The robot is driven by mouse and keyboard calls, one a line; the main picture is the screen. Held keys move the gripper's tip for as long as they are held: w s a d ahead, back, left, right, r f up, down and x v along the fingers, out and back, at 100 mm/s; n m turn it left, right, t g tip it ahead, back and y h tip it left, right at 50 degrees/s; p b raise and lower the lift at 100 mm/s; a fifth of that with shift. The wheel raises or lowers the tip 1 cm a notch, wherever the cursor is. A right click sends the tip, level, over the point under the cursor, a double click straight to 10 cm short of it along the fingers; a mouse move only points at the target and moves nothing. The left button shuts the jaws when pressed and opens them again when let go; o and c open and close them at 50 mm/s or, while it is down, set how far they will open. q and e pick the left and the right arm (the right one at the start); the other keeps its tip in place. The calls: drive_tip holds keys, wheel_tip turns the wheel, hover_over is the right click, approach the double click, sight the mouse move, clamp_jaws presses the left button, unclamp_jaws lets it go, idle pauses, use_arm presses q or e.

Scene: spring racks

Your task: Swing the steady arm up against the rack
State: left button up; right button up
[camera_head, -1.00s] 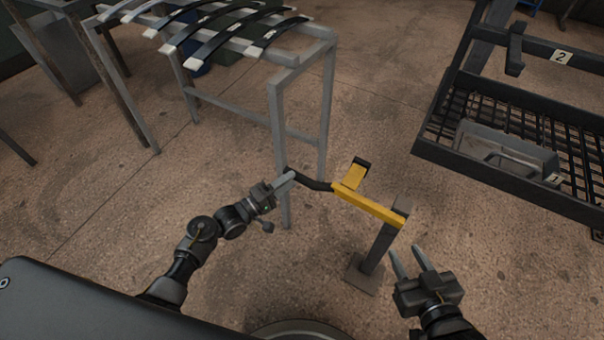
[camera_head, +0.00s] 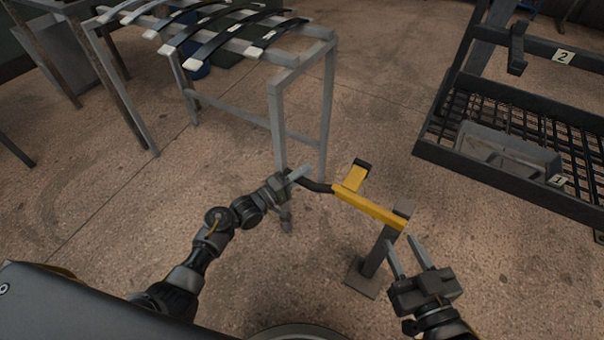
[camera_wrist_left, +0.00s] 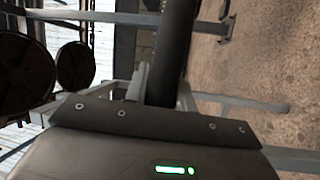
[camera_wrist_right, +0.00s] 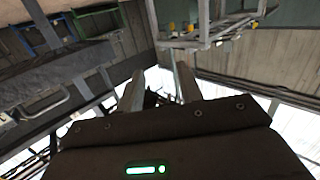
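The steady arm is a yellow bar (camera_head: 368,208) with a short yellow upright plate and a bent black handle (camera_head: 320,187) at its left end. Its right end meets a grey post (camera_head: 380,250) on a floor plate. My left gripper (camera_head: 303,172) is at the handle. In the left wrist view, the black handle (camera_wrist_left: 176,45) runs across the fingers, which look apart on either side; contact is unclear. My right gripper (camera_head: 404,252) is open and empty, just below the post's top; its spread fingers show in the right wrist view (camera_wrist_right: 159,80). The rack (camera_head: 275,110) stands behind the handle.
Several dark curved leaf springs (camera_head: 225,35) lie across the rack's top. A dark mesh-shelf rack (camera_head: 470,130) with a grey bin (camera_head: 505,152) stands at the right.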

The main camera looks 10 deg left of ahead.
use_arm(q)
clamp_jaws()
